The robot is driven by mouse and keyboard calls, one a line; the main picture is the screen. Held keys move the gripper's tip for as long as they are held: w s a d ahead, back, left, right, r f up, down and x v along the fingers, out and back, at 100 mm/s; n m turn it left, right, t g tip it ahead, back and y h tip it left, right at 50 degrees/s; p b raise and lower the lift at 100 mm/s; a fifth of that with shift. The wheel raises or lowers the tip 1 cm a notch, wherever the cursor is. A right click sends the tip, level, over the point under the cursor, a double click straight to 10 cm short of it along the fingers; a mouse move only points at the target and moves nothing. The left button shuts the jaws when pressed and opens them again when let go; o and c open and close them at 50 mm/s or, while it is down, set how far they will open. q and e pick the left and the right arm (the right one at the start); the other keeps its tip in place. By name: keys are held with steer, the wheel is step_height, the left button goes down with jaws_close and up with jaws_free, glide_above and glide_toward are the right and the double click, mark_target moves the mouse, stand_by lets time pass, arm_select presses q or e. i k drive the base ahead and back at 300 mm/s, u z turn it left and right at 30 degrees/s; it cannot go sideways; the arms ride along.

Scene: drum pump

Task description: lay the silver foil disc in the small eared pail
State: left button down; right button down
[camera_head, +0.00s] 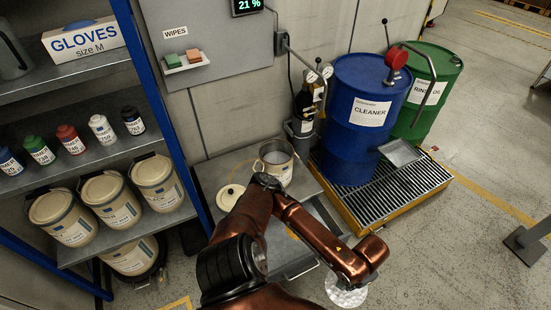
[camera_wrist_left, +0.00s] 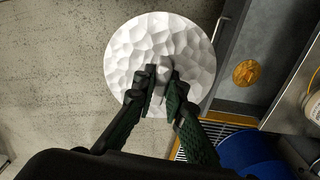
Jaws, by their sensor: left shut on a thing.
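The silver foil disc (camera_head: 346,296) is round, with a dimpled surface. It shows at the bottom of the head view, partly covered by my left wrist, and almost whole in the left wrist view (camera_wrist_left: 135,50). My left gripper (camera_wrist_left: 163,78) is shut on a small grey grip at the disc's middle and holds it over the floor, beside the bench. In the head view its fingers are hidden under the wrist. An open cream pail (camera_head: 281,170), likely the small eared one, stands on the bench, apart from the disc; my arm covers part of its front. My right gripper is not in view.
A cream lid (camera_head: 230,197) lies on the grey bench (camera_head: 211,168) left of the pail. Blue (camera_head: 352,150) and green (camera_head: 440,75) drums stand on a yellow-edged grate. Shelves with lidded pails (camera_head: 62,217) stand left.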

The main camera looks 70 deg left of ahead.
mark_target(276, 166)
steer(key=u, duration=0.75)
steer(key=i, duration=0.85)
steer(key=u, duration=0.7)
steer(key=i, duration=0.45)
